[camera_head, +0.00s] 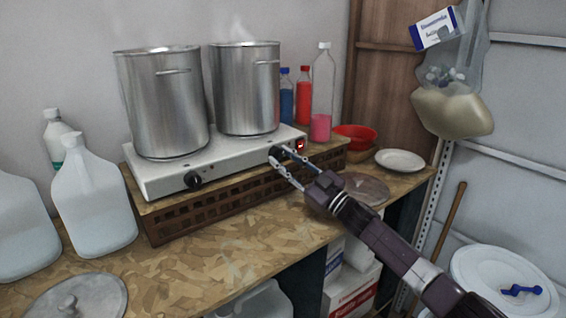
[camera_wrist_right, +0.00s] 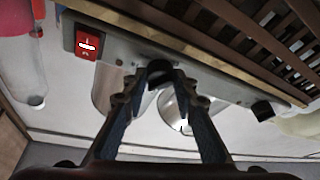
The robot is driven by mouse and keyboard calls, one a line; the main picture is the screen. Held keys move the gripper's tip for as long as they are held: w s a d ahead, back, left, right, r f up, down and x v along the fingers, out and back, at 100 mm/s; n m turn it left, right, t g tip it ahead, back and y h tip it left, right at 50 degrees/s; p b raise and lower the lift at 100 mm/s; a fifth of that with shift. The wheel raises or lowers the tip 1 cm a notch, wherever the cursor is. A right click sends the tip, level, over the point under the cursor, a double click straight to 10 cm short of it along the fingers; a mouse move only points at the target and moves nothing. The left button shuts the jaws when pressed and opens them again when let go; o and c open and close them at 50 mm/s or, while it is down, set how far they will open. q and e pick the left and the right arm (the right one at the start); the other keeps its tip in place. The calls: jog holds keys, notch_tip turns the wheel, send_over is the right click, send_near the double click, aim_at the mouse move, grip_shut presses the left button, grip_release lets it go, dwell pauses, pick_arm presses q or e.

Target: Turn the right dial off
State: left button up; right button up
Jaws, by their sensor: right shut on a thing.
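A white two-burner hot plate (camera_head: 232,161) stands on a brown slatted crate with two steel pots on it. Its left dial (camera_head: 193,180) is black and uncovered on the front face. The right dial (camera_wrist_right: 159,72) is black and sits between my right fingertips in the wrist view. My right gripper (camera_head: 280,157) reaches in from the lower right and is shut on the right dial; it also shows in the wrist view (camera_wrist_right: 158,80). In the head view the fingers largely cover that dial. A red lit switch (camera_head: 300,145) is right of it. My left gripper is not in view.
Steaming pots (camera_head: 166,105) and (camera_head: 246,90) stand on the burners. Clear jugs (camera_head: 92,205) are at the left, bottles (camera_head: 322,95) behind at the right. A pot lid (camera_head: 78,297) lies in front. The wooden worktop (camera_head: 235,255) before the crate is mostly clear.

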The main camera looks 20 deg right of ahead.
jog(key=n, duration=0.2)
jog(key=n+g, duration=0.1)
jog(key=shift+d+r+n+y, duration=0.15)
jog(key=shift+n+y, duration=0.25)
jog(key=shift+n+g+p, duration=0.7)
jog(key=shift+n+g, duration=0.3)
jog(key=shift+n, duration=1.1)
jog(key=o, duration=1.2)
jog(key=shift+c, duration=0.2)
jog(key=shift+s+d, duration=0.1)
jog(key=shift+d, duration=0.05)
jog(key=v, duration=1.1)
jog(key=shift+s+d, duration=0.2)
jog(key=shift+d, duration=0.1)
